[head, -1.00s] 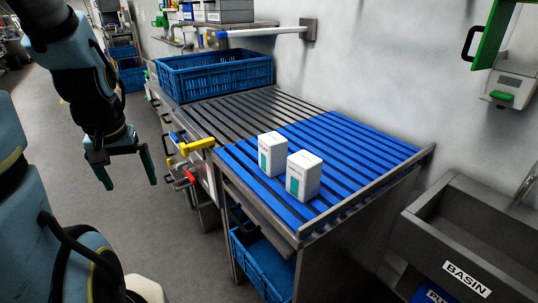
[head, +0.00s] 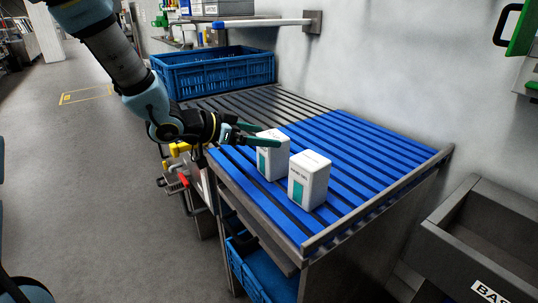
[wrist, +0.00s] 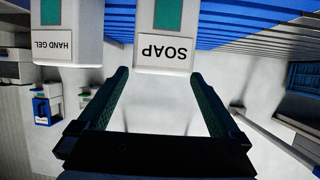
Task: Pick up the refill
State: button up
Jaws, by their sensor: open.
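Two white refill boxes with teal panels stand upright side by side on the blue slatted surface. The left one, the soap refill (head: 271,164), is labelled SOAP in the wrist view (wrist: 165,57). The right one, the hand gel refill (head: 308,183), is labelled HAND GEL in the wrist view (wrist: 52,47). My gripper (head: 269,136) is open and empty, at the upper part of the soap refill. In the wrist view the soap refill lies ahead, between the lines of the two fingers (wrist: 159,76). Whether the fingertips reach past its face, I cannot tell.
The blue slatted surface (head: 375,149) has free room right of the boxes and a raised metal edge (head: 375,204). A blue crate (head: 215,75) stands at the back on grey slats. A basin (head: 490,225) stands at the right.

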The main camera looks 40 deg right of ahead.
aim_at(282, 137)
jog(key=shift+p+x, duration=1.05)
jog(key=shift+x, duration=2.45)
jog(key=shift+w, duration=0.15)
jog(key=shift+d+r, duration=0.1)
grip_shut()
